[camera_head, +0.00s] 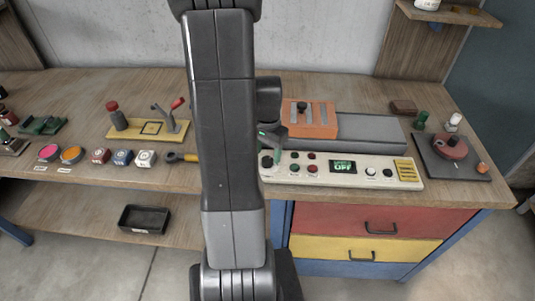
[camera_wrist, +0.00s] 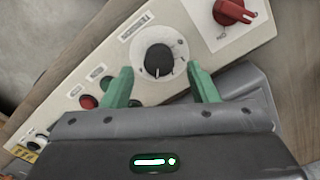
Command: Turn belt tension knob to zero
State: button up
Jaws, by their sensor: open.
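The control panel (camera_head: 340,180) is a cream box along the front of the bench, with a small green-lit display (camera_head: 342,167). In the wrist view, a black round knob (camera_wrist: 159,60) with a white pointer line sits on a white dial with marks around it. My gripper (camera_wrist: 162,83) is open, with its green fingertips on either side of the knob's lower part and apart from it. In the head view my gripper (camera_head: 272,140) is at the panel's left end, partly hidden behind my arm. I cannot read the dial's numbers.
A red rotary switch (camera_wrist: 232,11) is to the right of the knob in the wrist view. Red and green buttons (camera_wrist: 89,102) lie on its left. An orange block (camera_head: 310,122) and grey belt (camera_head: 370,132) stand behind the panel. A round fixture (camera_head: 450,147) is at the right.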

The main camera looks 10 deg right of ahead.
jog(key=shift+f, duration=1.05)
jog(key=shift+s, duration=0.1)
jog(key=shift+c, duration=0.2)
jog(key=c, duration=0.9)
jog(key=shift+c, duration=0.2)
